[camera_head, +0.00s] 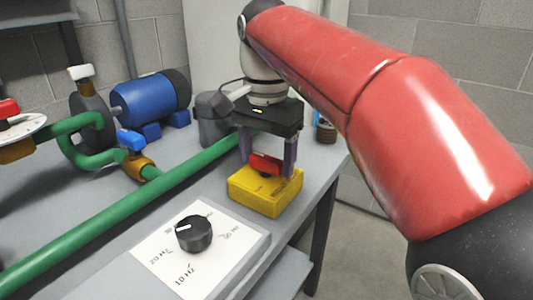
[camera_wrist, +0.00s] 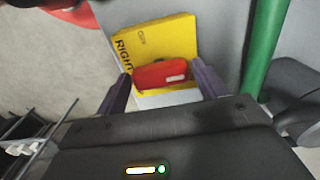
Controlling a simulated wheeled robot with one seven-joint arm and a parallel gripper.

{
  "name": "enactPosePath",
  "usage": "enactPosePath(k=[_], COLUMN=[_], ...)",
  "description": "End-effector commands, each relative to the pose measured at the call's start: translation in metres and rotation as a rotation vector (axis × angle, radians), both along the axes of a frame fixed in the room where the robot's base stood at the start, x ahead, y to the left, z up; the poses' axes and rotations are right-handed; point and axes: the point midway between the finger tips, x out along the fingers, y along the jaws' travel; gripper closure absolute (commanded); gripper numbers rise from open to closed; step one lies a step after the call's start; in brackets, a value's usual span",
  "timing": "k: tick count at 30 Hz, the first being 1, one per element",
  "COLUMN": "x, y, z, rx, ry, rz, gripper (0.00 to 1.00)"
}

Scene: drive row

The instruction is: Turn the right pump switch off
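The right pump switch is a yellow box (camera_head: 258,197) with a red handle (camera_head: 265,164) on top, near the right edge of the grey table. In the wrist view the box (camera_wrist: 180,38) carries the word "RIGHT", and the red handle (camera_wrist: 163,75) lies between my fingers. My gripper (camera_head: 268,172) points down over the switch. Its two fingers stand apart on either side of the handle; in the wrist view the gripper (camera_wrist: 165,82) shows gaps there. I cannot tell whether either finger touches the handle or box.
A black dial (camera_head: 194,233) on a white marked plate (camera_head: 160,252) sits in front of the switch. A green pipe (camera_head: 125,210) crosses the table to the left. A blue pump motor (camera_head: 150,100) and a blue-handled valve (camera_head: 133,142) stand farther back. Open floor lies right of the table.

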Motion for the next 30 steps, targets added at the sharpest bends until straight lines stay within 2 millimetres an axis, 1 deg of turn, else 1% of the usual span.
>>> enactPosePath(k=[1,7,14,19,23,30], x=[0.0000,-0.0001,-0.0001,-0.0003,-0.0002,-0.0003], y=[0.0000,-0.0001,-0.0002,-0.0001,0.0000,-0.0002], z=[0.0000,0.0001,0.0009,0.0020,0.0031,0.0040], rx=[0.000,0.000,-0.001,-0.002,-0.001,-0.001], ry=[0.000,0.000,0.001,0.003,0.002,0.002], rz=[0.000,0.000,0.016,0.077,0.161,0.373], gripper=[0.36,0.63,0.63,0.63,0.63,0.63])
